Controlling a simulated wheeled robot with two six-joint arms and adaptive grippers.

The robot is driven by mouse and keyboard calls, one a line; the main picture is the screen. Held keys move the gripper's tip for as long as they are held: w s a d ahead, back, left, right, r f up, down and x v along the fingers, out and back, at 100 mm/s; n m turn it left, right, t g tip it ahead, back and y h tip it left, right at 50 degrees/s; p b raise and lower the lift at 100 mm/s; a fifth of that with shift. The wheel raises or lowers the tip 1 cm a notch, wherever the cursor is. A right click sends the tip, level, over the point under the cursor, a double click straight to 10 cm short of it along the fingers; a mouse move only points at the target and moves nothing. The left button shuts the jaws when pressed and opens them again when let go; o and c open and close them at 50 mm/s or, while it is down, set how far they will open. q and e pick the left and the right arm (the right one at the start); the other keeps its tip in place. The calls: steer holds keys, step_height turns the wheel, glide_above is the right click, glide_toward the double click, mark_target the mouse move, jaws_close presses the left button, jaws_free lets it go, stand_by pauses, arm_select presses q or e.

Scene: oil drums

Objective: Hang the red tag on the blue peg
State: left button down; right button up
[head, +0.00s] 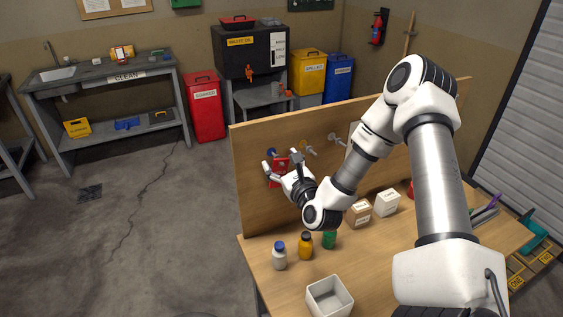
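The red tag (279,166) is in front of the wooden board, just below and slightly right of the blue peg (271,152). My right gripper (282,164) is at the tag, with one finger on either side of it. The fingers are spread apart, but I cannot tell whether they touch the tag's edges. The gripper and wrist hide part of the tag. Whether the tag's hole is around the peg is too small to tell. My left gripper is not in view.
A yellow peg (306,147) and a grey peg (337,139) stick out of the upright board (252,203). On the bench stand a white bottle (279,257), an orange bottle (305,248), a green can (329,239), small boxes (358,215) and an open white bin (330,299).

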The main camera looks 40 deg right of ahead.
steer(key=v, duration=0.7)
steer(key=shift+s, duration=0.25)
steer(key=shift+a+f, duration=0.1)
